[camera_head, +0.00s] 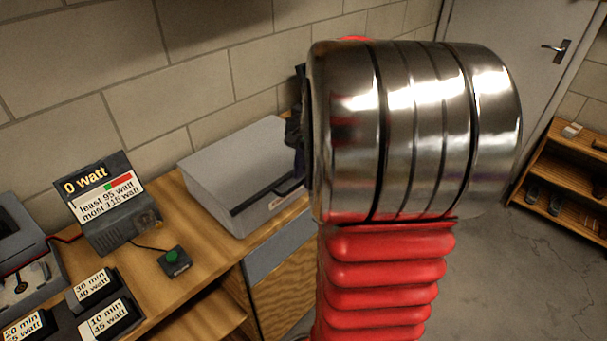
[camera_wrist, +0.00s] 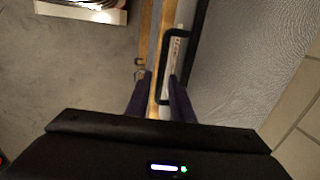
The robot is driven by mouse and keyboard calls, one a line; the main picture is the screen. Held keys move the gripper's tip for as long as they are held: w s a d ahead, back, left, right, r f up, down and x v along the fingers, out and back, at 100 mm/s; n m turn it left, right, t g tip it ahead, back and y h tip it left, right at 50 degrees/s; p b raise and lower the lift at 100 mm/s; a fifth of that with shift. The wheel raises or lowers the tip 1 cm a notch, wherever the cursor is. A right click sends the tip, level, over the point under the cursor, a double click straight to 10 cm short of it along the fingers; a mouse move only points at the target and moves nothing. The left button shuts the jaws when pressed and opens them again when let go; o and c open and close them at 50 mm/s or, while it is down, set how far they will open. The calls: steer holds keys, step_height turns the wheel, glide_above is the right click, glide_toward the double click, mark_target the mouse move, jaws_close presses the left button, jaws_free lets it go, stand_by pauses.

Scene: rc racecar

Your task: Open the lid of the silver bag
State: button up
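The silver bag (camera_head: 235,165) is a grey box-like case on the wooden bench, its lid shut. In the wrist view its textured grey top (camera_wrist: 240,60) fills the right side. Its black handle (camera_wrist: 162,65) sticks out from the front edge, beside a white label. My gripper (camera_wrist: 158,80) is open, its two dark fingers apart, with the handle's bar seen between them. I cannot tell whether either finger touches it. In the head view my gripper is mostly hidden behind my arm, with dark parts showing near the bag's right end.
A watt display (camera_head: 105,205), a green button box (camera_head: 174,261) and several labelled battery blocks (camera_head: 95,287) stand on the bench (camera_head: 205,280) left of the bag. A wooden shelf (camera_head: 565,170) stands at the right by a door (camera_head: 520,60). Floor between is clear.

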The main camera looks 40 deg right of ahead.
jaws_close()
